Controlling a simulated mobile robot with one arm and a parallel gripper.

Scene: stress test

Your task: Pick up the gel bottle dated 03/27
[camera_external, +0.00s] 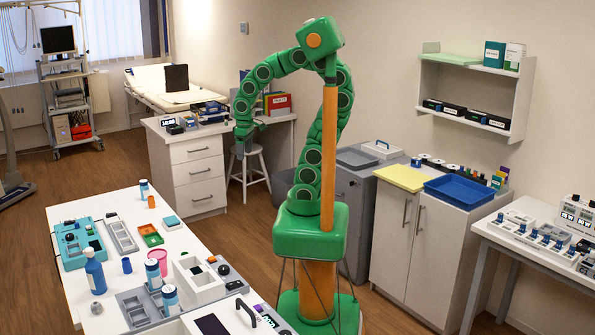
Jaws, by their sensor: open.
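No date reading 03/27 is legible, so I cannot tell which bottle is the gel bottle. On the white table (92,213), a blue pump-like bottle (95,272) stands upright at the front left. Two white-and-blue labelled containers, one at the front (170,301) and one behind it (153,273), stand nearby. A smaller similar one (143,189) stands at the far end. My gripper (243,148) is open, points down, and hangs beyond the table near the white drawer desk, apart from these bottles. It is small in the picture.
A teal case (78,243), grey trays (121,236), an orange-green tray (151,235) and a pink cup (157,255) crowd the table. Behind are a drawer desk (196,174) and a stool (250,167). A cabinet with a blue tray (459,190) stands right. Floor left of the table is clear.

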